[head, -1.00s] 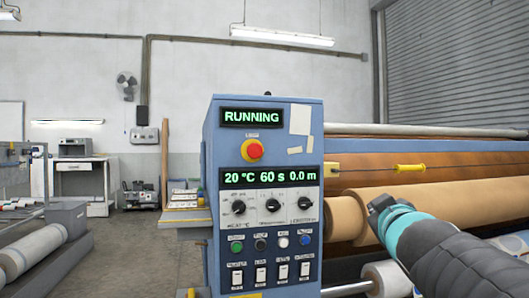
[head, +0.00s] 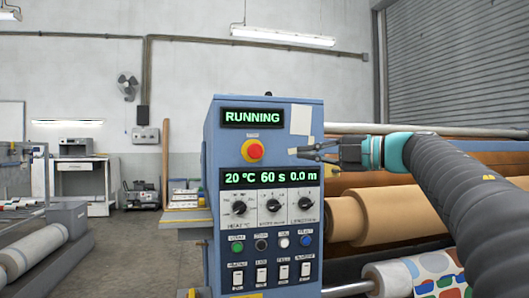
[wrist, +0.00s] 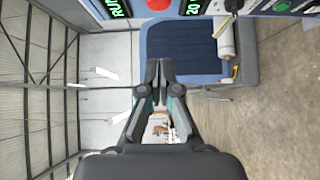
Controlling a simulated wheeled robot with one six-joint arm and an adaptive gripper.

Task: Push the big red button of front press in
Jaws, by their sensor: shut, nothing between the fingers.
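The big red button (head: 253,150) sits on a yellow base on the blue control panel of the front press (head: 212,135), below the green RUNNING display (head: 253,117). My gripper (head: 292,152) is in front of the panel in the head view, pointing left, its tips just right of the button. It appears apart from the button. In the wrist view my gripper (wrist: 158,64) is shut and empty, and the red button (wrist: 158,4) shows only partly at the top edge.
Below the button are a readout (head: 270,178), three knobs (head: 271,206), coloured small buttons (head: 260,244) and switches. Rollers with brown material (head: 390,210) lie to the right. A grey roller machine (head: 35,255) stands at the left. Open floor lies between.

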